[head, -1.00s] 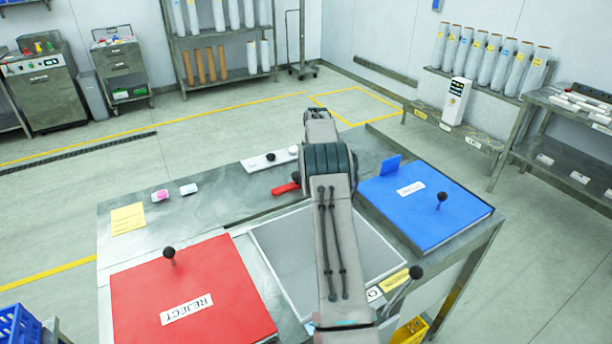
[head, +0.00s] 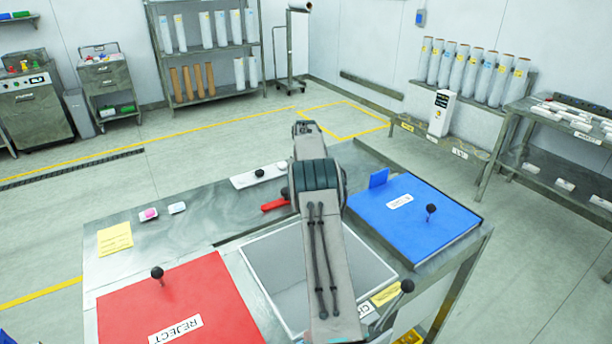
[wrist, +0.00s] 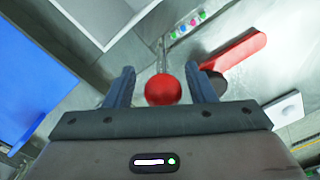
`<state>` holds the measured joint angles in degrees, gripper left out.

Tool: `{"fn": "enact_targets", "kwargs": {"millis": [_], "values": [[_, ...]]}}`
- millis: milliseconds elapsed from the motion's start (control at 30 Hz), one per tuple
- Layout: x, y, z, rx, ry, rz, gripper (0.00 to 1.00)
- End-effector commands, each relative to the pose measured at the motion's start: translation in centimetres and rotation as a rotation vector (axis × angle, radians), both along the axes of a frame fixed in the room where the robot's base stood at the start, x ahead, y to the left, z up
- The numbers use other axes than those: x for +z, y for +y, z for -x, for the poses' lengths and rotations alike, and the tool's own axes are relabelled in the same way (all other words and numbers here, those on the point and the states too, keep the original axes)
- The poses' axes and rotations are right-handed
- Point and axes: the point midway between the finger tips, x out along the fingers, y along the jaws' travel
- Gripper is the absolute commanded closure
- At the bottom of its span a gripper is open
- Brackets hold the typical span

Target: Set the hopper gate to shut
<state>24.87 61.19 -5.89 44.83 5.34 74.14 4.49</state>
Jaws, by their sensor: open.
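In the wrist view a round red knob (wrist: 163,89) on a thin metal rod shows between the fingers of my gripper (wrist: 161,76). The gripper is open, with one finger on each side of the knob and a gap visible on both sides. A red bar handle (wrist: 238,53) with a dark round pivot lies to the right of the knob; it also shows left of my arm in the head view (head: 275,204). No gate plate is clearly visible, and I cannot read the gate's setting. My arm hides the gripper and the knob in the head view.
The bench carries a red REJECT panel (head: 205,290), a blue panel (head: 420,222) and a grey-framed bin (head: 262,270) between them. A black-knobbed lever (head: 407,286) stands at the bin's right. A white plate with a dark knob (head: 259,174) lies behind the red handle.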

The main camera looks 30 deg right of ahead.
Motion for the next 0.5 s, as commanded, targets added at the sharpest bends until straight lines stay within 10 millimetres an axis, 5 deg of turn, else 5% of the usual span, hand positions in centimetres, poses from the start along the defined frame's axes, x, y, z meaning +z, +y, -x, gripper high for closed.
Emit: {"fn": "enact_targets", "kwargs": {"millis": [500], "values": [[10.8,-0.1,0.0,-0.002,-0.004,0.004,0.5]]}}
